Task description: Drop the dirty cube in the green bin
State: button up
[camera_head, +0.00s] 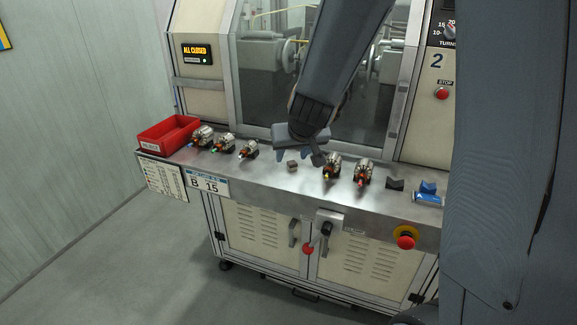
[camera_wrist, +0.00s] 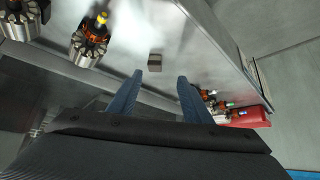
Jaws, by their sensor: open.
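A small brown-grey cube (camera_head: 292,166) lies on the metal shelf in front of the machine window. It also shows in the wrist view (camera_wrist: 155,62), just beyond the fingertips and between them. My gripper (camera_head: 297,153) is above the shelf, close to the cube, with nothing between its fingers. In the wrist view my gripper's two blue fingers (camera_wrist: 159,78) stand wide apart and do not touch the cube. No green bin shows in either view; the only bin in sight is a red one.
A red bin (camera_head: 168,134) stands at the shelf's left end. Armatures (camera_head: 223,142) lie left of the cube, and two more (camera_head: 332,167) lie to its right. A dark block (camera_head: 395,184) and a blue holder (camera_head: 428,192) sit further right. A red stop knob (camera_head: 405,238) projects from the front.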

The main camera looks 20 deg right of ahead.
aim_at(292, 162)
jog(key=shift+w+d+f, duration=0.3)
jog(key=shift+d+f, duration=0.1)
jog(key=shift+w+f+b, duration=0.2)
jog(key=shift+f+b, duration=0.1)
jog(key=shift+b, duration=0.2)
jog(key=b+x, duration=0.3)
jog(key=x, duration=0.1)
jog(key=shift+d+f, duration=0.1)
jog(key=shift+d, duration=0.05)
grip_shut()
